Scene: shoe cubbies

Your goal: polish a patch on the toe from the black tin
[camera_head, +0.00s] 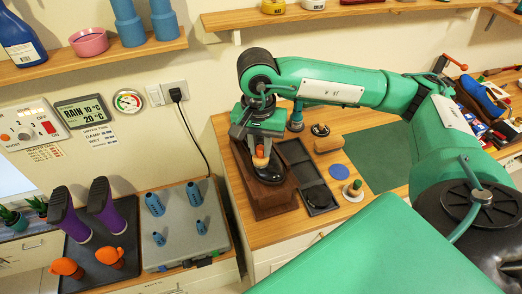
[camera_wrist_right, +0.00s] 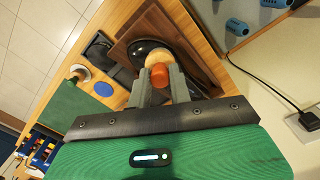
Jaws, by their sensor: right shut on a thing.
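My right gripper (camera_head: 260,148) is shut on a dauber with an orange end and a tan, rounded head (camera_head: 260,162). In the wrist view the orange part (camera_wrist_right: 158,76) sits between my two fingers, with the tan head (camera_wrist_right: 151,61) beyond. The dauber is right over the black shoe (camera_head: 271,175), at or very near its surface; I cannot tell whether they touch. The shoe rests on a brown wooden stand (camera_head: 263,207) and also shows in the wrist view (camera_wrist_right: 152,46). A round dark tin (camera_head: 319,196) sits in a dark tray (camera_head: 293,152) beside the stand. My left gripper is out of view.
Right of the tray are a blue disc (camera_head: 338,171), a white-based round item (camera_head: 354,190), a tan block (camera_head: 328,144), another small dark round item (camera_head: 320,129) and a green mat (camera_head: 378,156). Boots (camera_head: 107,212) stand on the left counter. A shelf (camera_head: 95,59) hangs above.

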